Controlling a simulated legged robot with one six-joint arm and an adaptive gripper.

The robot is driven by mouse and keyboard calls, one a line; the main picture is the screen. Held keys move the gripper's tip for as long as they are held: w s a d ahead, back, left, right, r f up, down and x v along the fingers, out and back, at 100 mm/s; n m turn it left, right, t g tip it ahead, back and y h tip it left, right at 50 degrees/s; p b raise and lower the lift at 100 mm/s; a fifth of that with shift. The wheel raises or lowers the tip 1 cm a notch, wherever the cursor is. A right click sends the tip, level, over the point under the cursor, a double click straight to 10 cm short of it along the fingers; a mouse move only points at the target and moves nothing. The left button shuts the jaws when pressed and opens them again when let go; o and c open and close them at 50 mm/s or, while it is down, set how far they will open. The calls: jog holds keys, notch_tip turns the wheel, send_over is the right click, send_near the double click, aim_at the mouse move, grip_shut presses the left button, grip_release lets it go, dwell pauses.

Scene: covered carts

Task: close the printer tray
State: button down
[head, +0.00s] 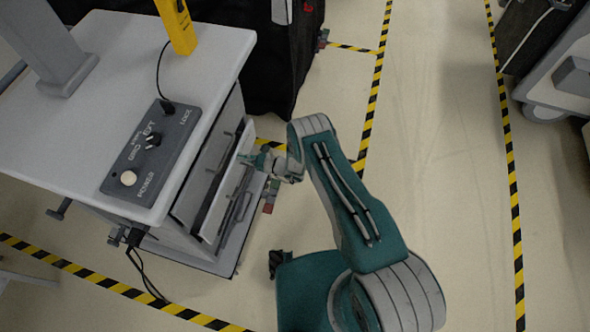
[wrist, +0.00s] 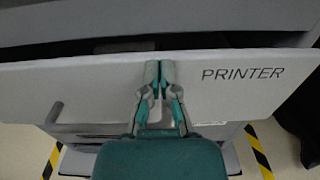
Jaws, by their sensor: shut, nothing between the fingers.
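The printer tray (wrist: 60,98) has a pale front panel marked PRINTER, which fills the width of the wrist view. A dark gap shows above its top edge, so the tray stands partly out. In the head view the tray front (head: 230,180) juts from the side of the grey cart (head: 100,60). My gripper (wrist: 158,68) is shut and empty, with its fingertips at the upper middle of the panel. In the head view my gripper (head: 243,158) is at the panel's outer face. Whether the tips touch the panel I cannot tell.
A control box (head: 152,148) with knobs lies on the cart top. A black covered cart (head: 275,60) stands behind. Open floor (head: 440,150) lies to the right, between striped tape lines.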

jog(key=x, duration=0.2)
jog(key=shift+a, duration=0.25)
jog(key=shift+w+r, duration=0.1)
jog(key=shift+w, duration=0.05)
jog(key=shift+a+r, duration=0.1)
jog(key=shift+a, duration=0.05)
jog(key=shift+d, duration=0.4)
jog(key=v, duration=1.3)
jog(key=shift+s+d+f, duration=0.2)
jog(key=shift+d, duration=0.05)
